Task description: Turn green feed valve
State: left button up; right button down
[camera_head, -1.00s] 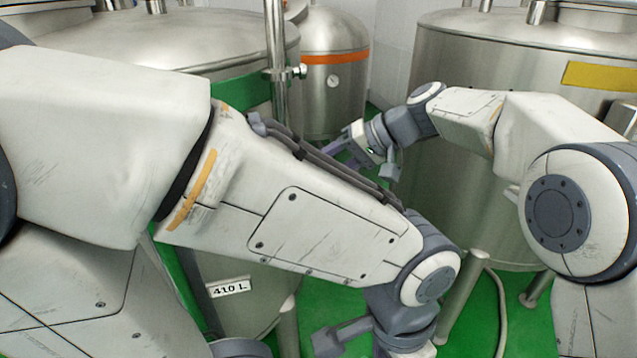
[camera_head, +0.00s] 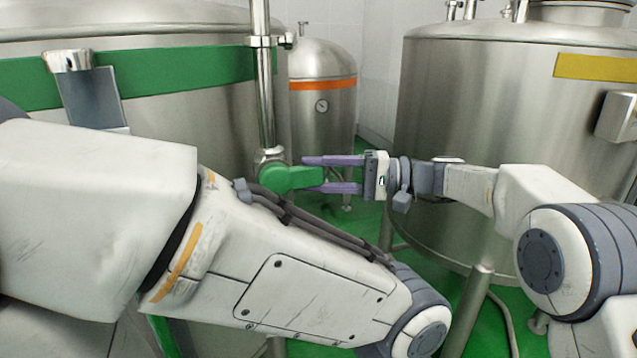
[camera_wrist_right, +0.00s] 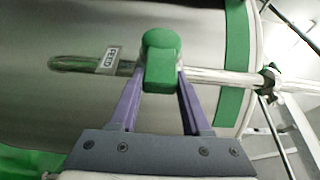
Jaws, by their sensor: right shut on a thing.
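The green feed valve handle (camera_head: 290,178) sits at the foot of a vertical steel pipe (camera_head: 264,95) on the left tank. My right gripper (camera_head: 316,174) comes in from the right, with its purple fingers on either side of the handle. In the right wrist view the handle (camera_wrist_right: 160,62) lies between the two fingers (camera_wrist_right: 158,85), and the gripper is shut on it.
The green-banded steel tank (camera_head: 180,110) stands at the left. A smaller orange-banded tank (camera_head: 325,110) with a gauge is behind. A large yellow-banded tank (camera_head: 470,130) stands at the right. My left forearm covers the lower left of the head view.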

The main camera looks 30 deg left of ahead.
jog(key=shift+f, duration=0.1)
dwell(0.4)
jog(key=shift+c, duration=1.8)
grip_release()
jog(key=b+v, duration=0.2)
jog(key=v, duration=0.8)
jog(key=shift+d, duration=0.2)
jog(key=shift+w+f, duration=0.15)
